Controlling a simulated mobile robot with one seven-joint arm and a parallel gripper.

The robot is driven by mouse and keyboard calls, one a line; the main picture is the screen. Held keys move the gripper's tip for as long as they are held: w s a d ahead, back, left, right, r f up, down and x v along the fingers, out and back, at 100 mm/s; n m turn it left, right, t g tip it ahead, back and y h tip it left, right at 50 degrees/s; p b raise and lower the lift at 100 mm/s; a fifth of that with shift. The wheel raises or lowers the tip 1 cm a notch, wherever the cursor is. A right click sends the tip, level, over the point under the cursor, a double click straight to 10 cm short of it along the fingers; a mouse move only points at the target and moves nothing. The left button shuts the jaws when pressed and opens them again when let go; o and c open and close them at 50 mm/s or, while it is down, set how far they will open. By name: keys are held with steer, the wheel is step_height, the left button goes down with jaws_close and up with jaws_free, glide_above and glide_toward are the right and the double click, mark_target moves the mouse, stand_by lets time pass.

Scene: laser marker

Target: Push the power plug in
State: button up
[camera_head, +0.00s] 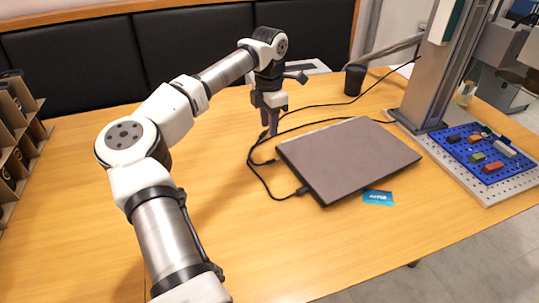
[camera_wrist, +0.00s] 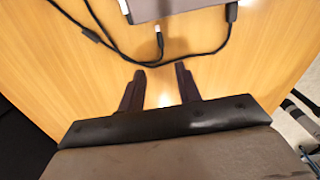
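A grey closed laptop (camera_head: 345,155) lies on the table; its edge also shows at the top of the wrist view (camera_wrist: 165,8). A black plug with a bright metal tip (camera_wrist: 159,40) lies at the laptop's left side, apparently apart from it; it also shows in the head view (camera_head: 268,162). Another black connector (camera_head: 302,191) meets the laptop edge nearer the front, also in the wrist view (camera_wrist: 231,11). My gripper (camera_head: 270,129) points down left of the laptop. In the wrist view its fingers (camera_wrist: 159,71) are apart and empty, short of the metal-tipped plug.
Black cable (camera_head: 252,172) loops beside the laptop, with a dark thickening (camera_wrist: 90,35) along it. A blue card (camera_head: 378,197) lies by the laptop's front. A black cup (camera_head: 355,80) stands behind. A metal column (camera_head: 437,80) and blue pegboard (camera_head: 490,160) are right.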

mark_target(269, 161)
step_height(269, 161, down, 12)
steer(key=shift+r+p, duration=0.1)
steer(key=shift+p, duration=0.55)
jaws_close()
